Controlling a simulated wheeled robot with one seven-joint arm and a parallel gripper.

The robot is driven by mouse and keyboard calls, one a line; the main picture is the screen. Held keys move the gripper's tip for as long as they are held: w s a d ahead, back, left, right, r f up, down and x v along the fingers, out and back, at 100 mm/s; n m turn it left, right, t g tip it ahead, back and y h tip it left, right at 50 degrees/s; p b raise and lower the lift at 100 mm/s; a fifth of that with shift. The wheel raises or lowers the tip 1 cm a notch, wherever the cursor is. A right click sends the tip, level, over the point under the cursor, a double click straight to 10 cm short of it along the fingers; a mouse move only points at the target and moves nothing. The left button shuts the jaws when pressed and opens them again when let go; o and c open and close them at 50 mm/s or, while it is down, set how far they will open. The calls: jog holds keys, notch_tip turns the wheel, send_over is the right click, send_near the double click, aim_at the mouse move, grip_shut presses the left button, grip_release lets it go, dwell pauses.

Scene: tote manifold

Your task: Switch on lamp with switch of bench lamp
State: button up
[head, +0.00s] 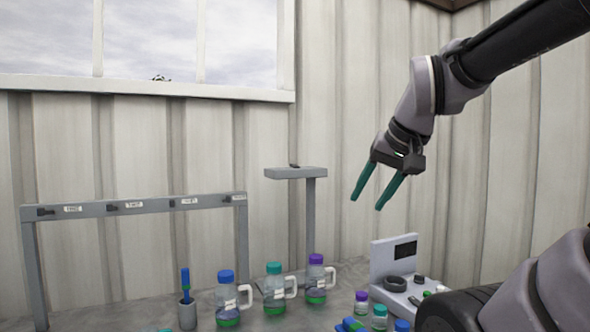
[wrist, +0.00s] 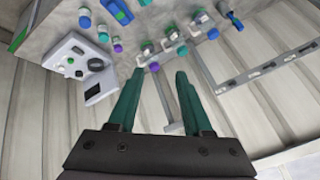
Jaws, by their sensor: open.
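The likely bench lamp (head: 296,173) is a grey post with a flat, wide head, standing at the back of the bench. A small dark piece (head: 294,165) on top of the head may be its switch; it is too small to be sure. No glow shows under the head. In the wrist view a grey bar (wrist: 175,129), seemingly the lamp head, lies beyond and between my fingers. My gripper (head: 367,203) has two teal fingers, apart and empty. It hangs in the air to the right of the lamp head, pointing down and left, touching nothing. It also shows in the wrist view (wrist: 159,71).
Several handled bottles (head: 274,285) stand at the lamp's foot. A grey rack (head: 130,207) with labelled hooks is at left, near a pen cup (head: 187,313). A white device (head: 392,262) with a dark screen and small vials (head: 379,315) are at right. The air around my gripper is clear.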

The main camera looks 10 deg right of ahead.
jog(key=c, duration=0.4)
jog(key=shift+w+r, duration=0.25)
grip_shut()
jog(key=w+a+r+n+t, duration=0.1)
jog(key=w+r, duration=0.3)
jog(key=w, duration=1)
jog(key=w+r+n+t, duration=0.1)
jog(key=w+r+n, duration=0.2)
jog(key=w, duration=1.2)
jog(key=w+a+r+n+t, duration=0.1)
jog(key=w+r+n, duration=0.2)
jog(key=w+r, duration=0.4)
jog(key=w, duration=0.8)
jog(key=shift+w+a+r+y, duration=0.2)
jog(key=shift+a+y, duration=0.1)
jog(key=shift+y, duration=0.1)
